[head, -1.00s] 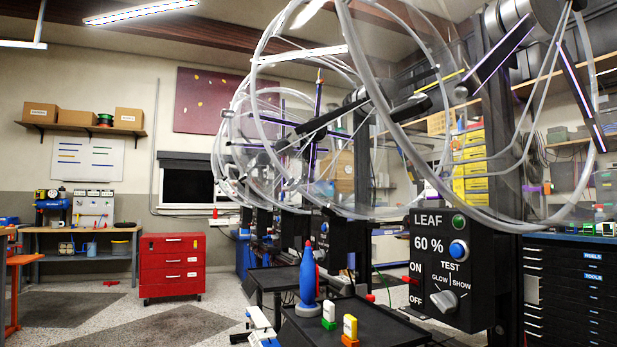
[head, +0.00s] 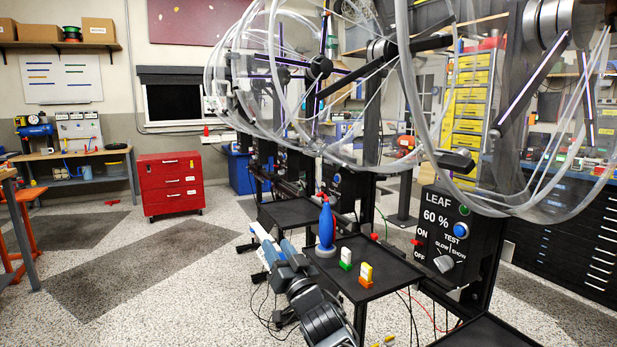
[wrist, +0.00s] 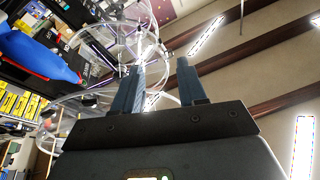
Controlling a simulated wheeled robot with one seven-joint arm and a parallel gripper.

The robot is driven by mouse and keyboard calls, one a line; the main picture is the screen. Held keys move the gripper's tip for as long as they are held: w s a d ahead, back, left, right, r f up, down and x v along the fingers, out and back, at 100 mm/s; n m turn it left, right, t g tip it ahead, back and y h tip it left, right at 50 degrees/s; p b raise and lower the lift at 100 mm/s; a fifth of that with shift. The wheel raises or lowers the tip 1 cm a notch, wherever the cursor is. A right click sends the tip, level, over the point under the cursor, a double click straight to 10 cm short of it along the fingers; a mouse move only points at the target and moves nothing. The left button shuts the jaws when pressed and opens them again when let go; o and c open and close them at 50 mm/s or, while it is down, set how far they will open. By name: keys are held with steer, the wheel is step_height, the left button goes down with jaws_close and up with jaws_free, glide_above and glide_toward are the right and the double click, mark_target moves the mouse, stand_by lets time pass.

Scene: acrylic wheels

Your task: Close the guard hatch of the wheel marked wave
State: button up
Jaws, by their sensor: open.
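Several large clear acrylic wheels stand in a row in the head view. The nearest wheel (head: 432,135) has a black control box (head: 443,235) reading LEAF, 60 %, with a blue button, a green lamp and a GLOW/SHOW knob. Farther wheels (head: 285,100) overlap behind it, and their labels are too small to read. I cannot make out the word wave or a guard hatch. My gripper (wrist: 162,82) is open and empty in the wrist view, its two dark fingers apart and pointing toward the wheels in the background. My arm shows low in the head view.
A red drawer cabinet (head: 170,185) stands at back left. Cables hang below the stand. Speckled floor (head: 120,285) at left is open.

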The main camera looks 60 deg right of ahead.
steer(key=h+p, duration=0.2)
steer(key=p, duration=0.3)
glide_toward(309, 153)
steer(key=w+d, duration=0.2)
steer(key=w, duration=0.1)
steer(key=shift+s+d+r+b+x, duration=0.15)
steer(key=shift+b+x, duration=0.25)
steer(key=shift+x, duration=1.55)
steer(key=shift+s+d+r+b+x, duration=0.15)
steer(key=shift+b+x, duration=0.2)
steer(key=shift+x, duration=1.6)
steer(key=shift+a, duration=0.15)
steer(key=shift+c, duration=0.5)
jaws_close()
